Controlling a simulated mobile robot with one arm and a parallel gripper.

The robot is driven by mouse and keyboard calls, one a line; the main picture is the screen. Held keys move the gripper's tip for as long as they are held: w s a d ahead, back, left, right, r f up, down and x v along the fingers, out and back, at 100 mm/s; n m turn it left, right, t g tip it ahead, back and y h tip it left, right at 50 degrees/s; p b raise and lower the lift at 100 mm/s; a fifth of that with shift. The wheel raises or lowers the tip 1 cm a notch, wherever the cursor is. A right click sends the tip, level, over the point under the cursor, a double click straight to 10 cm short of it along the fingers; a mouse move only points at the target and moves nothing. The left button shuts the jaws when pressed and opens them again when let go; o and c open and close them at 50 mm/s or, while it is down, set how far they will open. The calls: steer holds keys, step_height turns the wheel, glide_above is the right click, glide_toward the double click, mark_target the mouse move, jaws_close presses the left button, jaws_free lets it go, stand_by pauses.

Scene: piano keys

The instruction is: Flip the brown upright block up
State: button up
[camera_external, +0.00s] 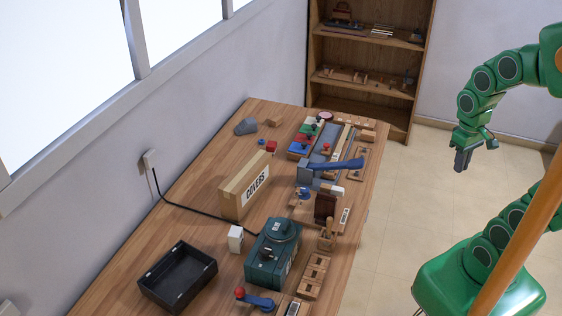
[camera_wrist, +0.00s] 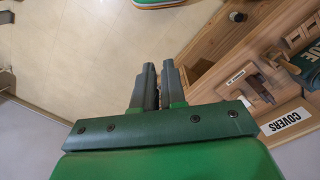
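The dark brown upright block (camera_external: 325,207) stands on the near right part of the workbench, beside a small white label plate. My gripper (camera_external: 461,162) hangs in the air over the floor, well to the right of the bench and apart from the block. In the wrist view its two fingers (camera_wrist: 159,67) point away from the camera with a narrow gap between them and nothing held.
The wooden bench (camera_external: 205,165) carries a COVERS box (camera_external: 246,186), a teal machine (camera_external: 272,252), a black tray (camera_external: 178,277) and a blue lever (camera_external: 338,165) behind the block. A bookshelf (camera_external: 361,100) stands at the back. The floor right of the bench is open.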

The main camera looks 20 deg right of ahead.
steer(key=w+a+r+n+t, duration=0.1)
steer(key=w, duration=0.5)
steer(key=w+a+r+n+t, duration=0.1)
steer(key=w+r+t, duration=0.1)
steer(key=w, duration=0.4)
steer(key=w+a+r+n+t, duration=0.1)
steer(key=w, duration=0.6)
steer(key=shift+r+t, duration=0.2)
steer(key=shift+t, duration=0.2)
jaws_close()
steer(key=w+a+f+n+h, duration=0.25)
steer(key=a+n, duration=0.45)
steer(key=a, duration=0.4)
steer(key=w+a+f+n+h, duration=0.15)
steer(key=a+f+n, duration=0.25)
steer(key=a+n, duration=0.5)
steer(key=s+a+f+n+t+h, duration=0.1)
steer(key=s+a+f+n, duration=0.2)
steer(key=s+a, duration=0.3)
steer(key=s+a+f+n+t+h, duration=0.1)
steer(key=s+a+f+n, duration=0.3)
steer(key=a, duration=0.9)
steer(key=shift+s, duration=1)
steer(key=shift+d+f, duration=0.1)
